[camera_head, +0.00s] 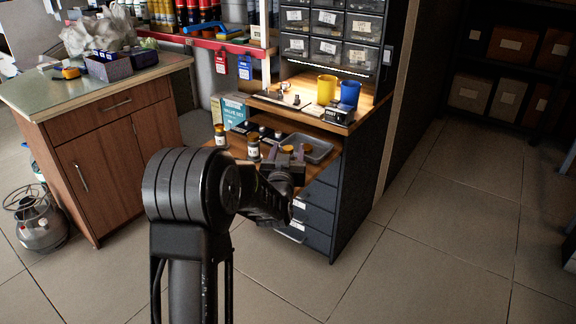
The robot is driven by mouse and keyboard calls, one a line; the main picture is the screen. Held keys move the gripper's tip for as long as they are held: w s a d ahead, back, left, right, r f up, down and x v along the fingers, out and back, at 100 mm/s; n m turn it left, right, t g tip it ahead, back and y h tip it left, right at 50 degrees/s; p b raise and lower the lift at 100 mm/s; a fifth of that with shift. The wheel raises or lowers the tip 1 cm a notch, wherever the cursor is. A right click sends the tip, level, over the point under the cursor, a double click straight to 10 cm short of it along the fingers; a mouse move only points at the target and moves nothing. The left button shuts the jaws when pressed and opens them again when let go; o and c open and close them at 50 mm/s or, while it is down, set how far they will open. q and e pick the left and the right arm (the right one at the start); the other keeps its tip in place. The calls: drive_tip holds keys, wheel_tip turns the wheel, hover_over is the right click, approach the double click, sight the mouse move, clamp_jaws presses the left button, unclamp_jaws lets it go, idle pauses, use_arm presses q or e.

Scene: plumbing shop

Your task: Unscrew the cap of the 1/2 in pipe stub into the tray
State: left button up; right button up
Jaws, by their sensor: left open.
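My left gripper (290,160) is small in view, over the pull-out shelf of the dark workbench, and open. An orange cap (287,149) shows at its jaws; I cannot tell whether they touch it. What is under that cap is hidden by the gripper. Two upright pieces with orange caps stand to the left: a stub (219,135) and a second stub (253,148). The size labels are too small to read. A grey tray (322,151) lies just behind and right of the gripper. My right gripper is not in view.
A yellow cup (326,89) and a blue cup (349,94) stand on the upper bench top, below the parts drawers (326,47). A teal sign (233,112) stands behind the stubs. A wooden cabinet (120,160) is at left. The floor at right is clear.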

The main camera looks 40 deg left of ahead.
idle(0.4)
use_arm(q)
clamp_jaws()
idle(0.4)
idle(0.7)
drive_tip(key=shift+r, duration=0.1)
